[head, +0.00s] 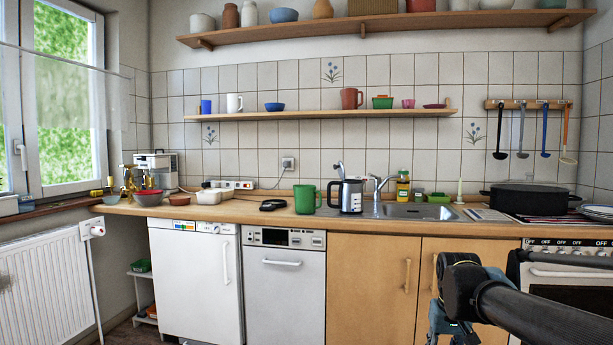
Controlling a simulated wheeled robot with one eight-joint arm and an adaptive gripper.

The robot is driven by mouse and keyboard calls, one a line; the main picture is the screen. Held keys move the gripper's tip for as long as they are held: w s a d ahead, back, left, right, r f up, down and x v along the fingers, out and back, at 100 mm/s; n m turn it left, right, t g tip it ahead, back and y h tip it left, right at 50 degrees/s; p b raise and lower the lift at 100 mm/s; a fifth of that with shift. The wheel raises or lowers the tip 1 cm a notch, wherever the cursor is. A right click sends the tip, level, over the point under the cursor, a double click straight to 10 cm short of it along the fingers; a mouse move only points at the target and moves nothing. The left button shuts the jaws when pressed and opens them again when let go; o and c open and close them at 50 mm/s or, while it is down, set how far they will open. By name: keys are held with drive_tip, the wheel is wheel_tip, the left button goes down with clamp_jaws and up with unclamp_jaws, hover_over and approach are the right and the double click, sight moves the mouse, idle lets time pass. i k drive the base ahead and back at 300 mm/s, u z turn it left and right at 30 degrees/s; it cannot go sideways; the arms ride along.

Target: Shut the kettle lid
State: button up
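The kettle (351,197) stands upright on the wooden counter, left of the sink. It has a silver body and a black handle on its left side. A lid (340,171) appears to stand up, tilted open, above the kettle's top near the handle. My gripper (447,325) hangs at the bottom right in front of the lower cupboards, well below and in front of the kettle and touching nothing that I can see. It points down and its fingertips are not clearly visible, so I cannot tell whether it is open.
A green mug (306,199) stands just left of the kettle. The sink (418,211) and faucet (377,187) are to its right. A large black pot (525,197) sits on the stove. A shelf (320,115) with cups runs above. The floor-side space before the cupboards looks clear.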

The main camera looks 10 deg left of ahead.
sight(341, 170)
drive_tip(key=u, duration=0.5)
drive_tip(key=i, duration=1)
